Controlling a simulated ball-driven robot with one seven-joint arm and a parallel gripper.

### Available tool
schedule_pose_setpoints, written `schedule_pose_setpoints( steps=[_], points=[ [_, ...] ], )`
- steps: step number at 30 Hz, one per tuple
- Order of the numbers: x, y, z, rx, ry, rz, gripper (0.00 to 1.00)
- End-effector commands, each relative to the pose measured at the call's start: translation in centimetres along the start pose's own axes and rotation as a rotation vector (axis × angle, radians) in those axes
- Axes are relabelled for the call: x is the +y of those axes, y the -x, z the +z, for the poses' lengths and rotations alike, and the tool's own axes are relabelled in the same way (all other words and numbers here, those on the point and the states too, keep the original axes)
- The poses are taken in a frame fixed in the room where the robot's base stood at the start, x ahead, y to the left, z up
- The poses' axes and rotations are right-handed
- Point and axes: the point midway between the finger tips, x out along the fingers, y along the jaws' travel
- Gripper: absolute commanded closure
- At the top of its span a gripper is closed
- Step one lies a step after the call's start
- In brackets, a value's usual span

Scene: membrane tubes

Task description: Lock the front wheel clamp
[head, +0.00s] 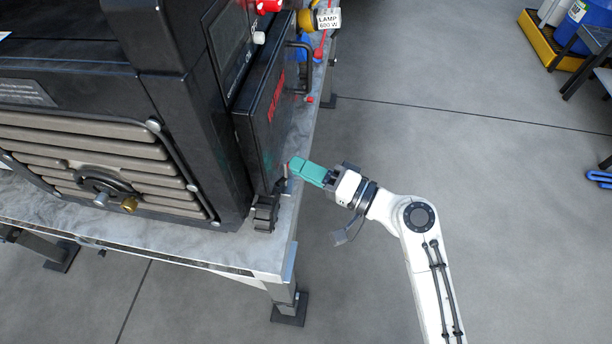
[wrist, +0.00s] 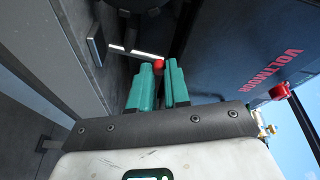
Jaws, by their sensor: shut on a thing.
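My gripper (head: 297,168) has teal fingers and reaches in from the right to the edge of the black machine (head: 195,120). In the wrist view its fingers (wrist: 160,80) are closed around a small red knob (wrist: 159,65). The red knob is at the end of a thin metal lever (wrist: 138,52), which I take as the clamp lever. A dark round wheel (wrist: 140,5) is partly visible at the top of the wrist view. The fingers partly hide the knob.
The machine stands on a grey table (head: 235,248). A dark panel with red lettering (head: 277,97) is beside my gripper. A second red-tipped lever (wrist: 280,91) shows at the right of the wrist view. The floor (head: 450,150) to the right is largely clear.

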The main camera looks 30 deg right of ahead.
Motion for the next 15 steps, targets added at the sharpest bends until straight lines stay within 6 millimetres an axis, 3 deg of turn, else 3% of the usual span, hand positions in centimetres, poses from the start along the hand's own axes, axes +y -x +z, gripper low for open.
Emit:
schedule_pose_setpoints(
  steps=[1, 15],
  points=[
    [0.89, 0.18, 0.54, 0.001, 0.029, -0.006, 1.0],
    [0.12, 0.46, 1.16, 0.011, 0.189, -0.059, 1.0]
  ],
)
